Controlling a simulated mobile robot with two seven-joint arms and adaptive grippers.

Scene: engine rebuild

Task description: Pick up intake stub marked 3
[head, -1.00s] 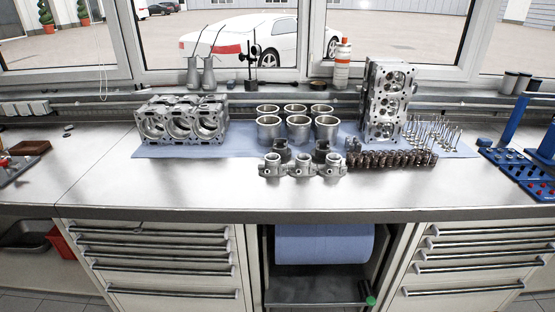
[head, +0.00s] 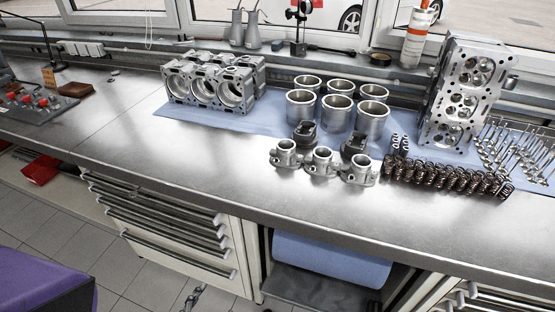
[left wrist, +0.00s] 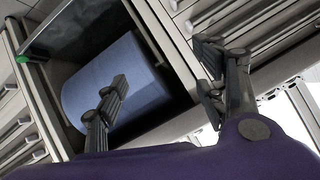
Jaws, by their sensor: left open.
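Three grey metal intake stubs stand in a row near the front of the workbench: a left one (head: 285,155), a middle one (head: 319,162) and a right one (head: 358,171). Their marks are too small to read, so I cannot tell which is number 3. In the left wrist view, my left gripper (left wrist: 160,68) is open and empty, with its two dark fingers wide apart. It is in front of the cabinet below the bench top, away from the stubs. My right gripper is not in view.
Metal cylinders (head: 338,111) and two dark pistons stand behind the stubs. Valve springs (head: 447,177) stand close to their right. An engine block (head: 207,82) is at the back left and a cylinder head (head: 462,95) at the right. The bench front (head: 210,165) is clear. A blue roll (left wrist: 115,82) hangs below.

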